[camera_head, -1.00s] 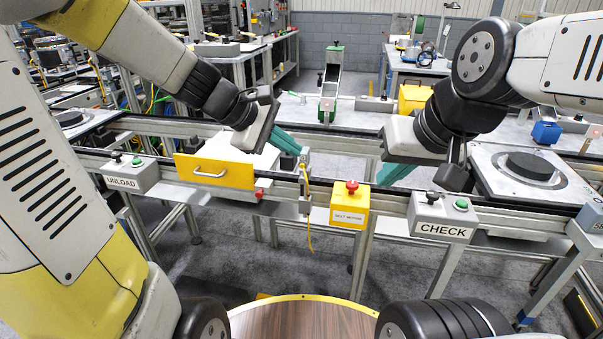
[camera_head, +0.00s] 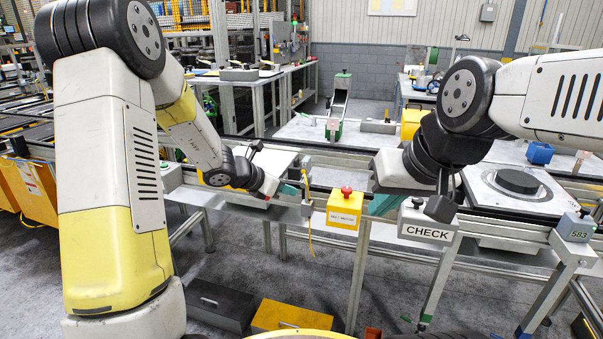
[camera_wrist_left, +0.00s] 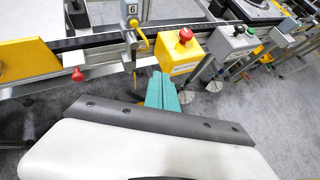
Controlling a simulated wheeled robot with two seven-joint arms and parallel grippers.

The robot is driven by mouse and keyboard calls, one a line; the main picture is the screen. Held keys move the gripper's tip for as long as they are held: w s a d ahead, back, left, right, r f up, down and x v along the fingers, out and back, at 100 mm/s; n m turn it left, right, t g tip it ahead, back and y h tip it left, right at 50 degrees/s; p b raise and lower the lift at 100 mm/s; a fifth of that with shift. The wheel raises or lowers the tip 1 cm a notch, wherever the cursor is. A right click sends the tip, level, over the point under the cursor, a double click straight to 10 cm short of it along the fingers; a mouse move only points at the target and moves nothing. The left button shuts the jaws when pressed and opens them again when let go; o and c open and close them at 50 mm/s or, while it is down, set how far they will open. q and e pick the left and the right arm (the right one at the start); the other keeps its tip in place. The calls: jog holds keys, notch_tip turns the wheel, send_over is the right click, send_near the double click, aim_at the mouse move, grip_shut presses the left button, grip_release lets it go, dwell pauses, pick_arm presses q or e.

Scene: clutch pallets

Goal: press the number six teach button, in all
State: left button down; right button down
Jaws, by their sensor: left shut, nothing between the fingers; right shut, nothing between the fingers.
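A small plate marked 6 (camera_wrist_left: 132,9) tops a grey post at the rail in the left wrist view, with a yellow fitting (camera_wrist_left: 138,42) below it. The post (camera_head: 306,182) also shows in the head view; its number is too small to read there. My left gripper (camera_head: 288,190) has its teal fingers together, just left of the post. In the left wrist view the shut fingers (camera_wrist_left: 162,92) are empty, below the post and apart from it. My right gripper (camera_head: 383,204) is shut and empty behind the yellow button box. I cannot tell which part is the teach button.
A yellow box (camera_head: 343,212) with a red mushroom button stands right of the post. A grey CHECK box (camera_head: 427,232) and a 583 box (camera_head: 576,227) sit further right on the rail. A red knob (camera_wrist_left: 77,74) lies left of the post.

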pick_arm(q)
jog(key=w+d, duration=0.2)
jog(key=w, duration=0.6)
jog(key=shift+w+d, duration=0.2)
jog(key=shift+d, duration=0.2)
jog(key=shift+w, duration=0.15)
dwell(1.7)
jog(key=shift+w+d, duration=0.1)
jog(key=shift+w, duration=0.15)
jog(key=shift+w+d, duration=0.15)
jog(key=shift+w, duration=0.3)
dwell(0.8)
jog(key=shift+s, duration=0.15)
jog(key=shift+s+a, duration=0.25)
jog(key=shift+s, duration=0.45)
jog(key=shift+s+a, duration=0.25)
jog(key=shift+s, duration=0.55)
jog(key=shift+s+a, duration=0.3)
jog(key=shift+s, duration=0.5)
jog(key=shift+s+a, duration=0.25)
jog(key=shift+s, duration=0.55)
